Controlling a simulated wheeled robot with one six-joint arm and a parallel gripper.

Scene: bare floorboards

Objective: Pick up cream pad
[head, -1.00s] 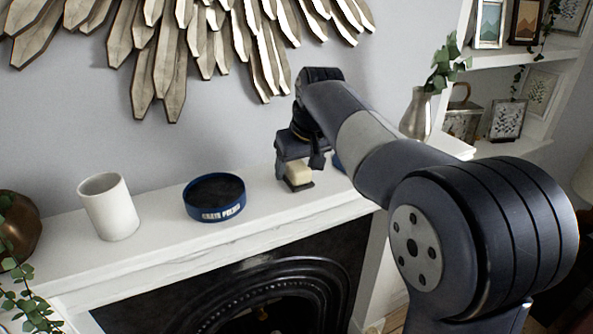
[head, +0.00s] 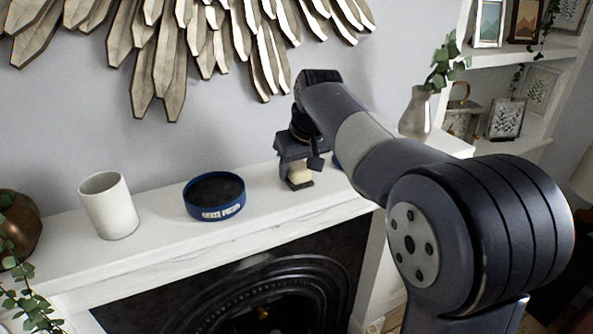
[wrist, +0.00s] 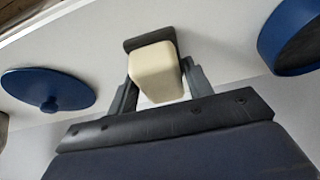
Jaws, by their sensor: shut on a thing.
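The cream pad (head: 299,173) is a small cream block with a dark flat piece at one end, at the right part of the white mantel shelf. In the wrist view the cream pad (wrist: 156,70) sits between the two grey fingers, dark piece at the far end. My gripper (head: 297,168) points down over the shelf, with its fingers beside the pad. It is shut on the pad, as the fingers in the wrist view (wrist: 160,80) also suggest. I cannot tell whether the pad's dark end touches the shelf.
A blue round tin (head: 214,208) with a dark inside stands left of the pad, and a white cup (head: 109,207) further left. A blue knobbed lid (wrist: 46,88) lies beside the pad, mostly hidden by my arm in the head view. A vase (head: 415,115) stands right.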

